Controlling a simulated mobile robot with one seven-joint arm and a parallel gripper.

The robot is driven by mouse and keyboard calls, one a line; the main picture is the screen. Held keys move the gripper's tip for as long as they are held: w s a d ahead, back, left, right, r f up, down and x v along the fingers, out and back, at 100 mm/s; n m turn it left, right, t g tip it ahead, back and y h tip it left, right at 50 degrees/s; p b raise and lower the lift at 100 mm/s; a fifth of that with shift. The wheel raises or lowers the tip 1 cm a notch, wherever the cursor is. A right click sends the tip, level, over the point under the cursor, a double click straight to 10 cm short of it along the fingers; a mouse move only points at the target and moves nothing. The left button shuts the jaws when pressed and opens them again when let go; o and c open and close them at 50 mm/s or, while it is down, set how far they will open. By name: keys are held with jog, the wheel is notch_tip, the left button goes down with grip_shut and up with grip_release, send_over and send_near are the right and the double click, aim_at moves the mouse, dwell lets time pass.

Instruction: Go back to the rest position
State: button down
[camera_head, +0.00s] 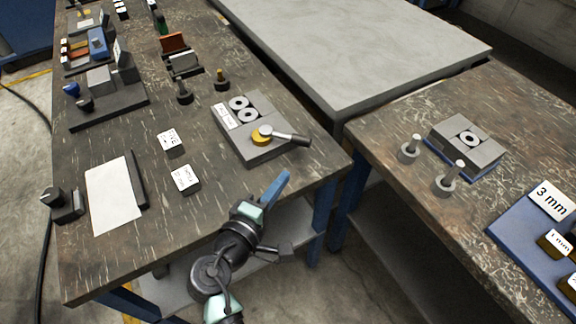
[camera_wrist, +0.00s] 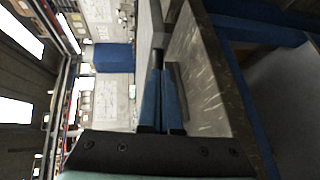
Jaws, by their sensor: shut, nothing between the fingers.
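My gripper (camera_head: 281,180) is in the lower middle of the head view, at the front right edge of the left workbench (camera_head: 225,192). Its blue fingers are together and point up and to the right, with nothing between them. In the wrist view the two blue fingers (camera_wrist: 161,75) lie side by side. A grey fixture block (camera_head: 247,150) with two rings, a yellow knob and a lever (camera_head: 290,137) stands on the bench beyond the fingers. The lever's black end points right, apart from the fingers in the head view. My arm comes up from the bottom of the head view.
Two small labelled white-topped blocks (camera_head: 186,179) and a white sheet (camera_head: 110,193) lie on the left bench. The right bench (camera_head: 400,182) holds a ring fixture (camera_head: 467,146), two grey pegs and a blue board (camera_head: 525,235). A gap separates the benches.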

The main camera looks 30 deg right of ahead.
jog(key=shift+v, duration=1.7)
jog(key=shift+s+d+r, duration=0.1)
jog(key=shift+s+r, duration=0.05)
jog(key=shift+r, duration=0.05)
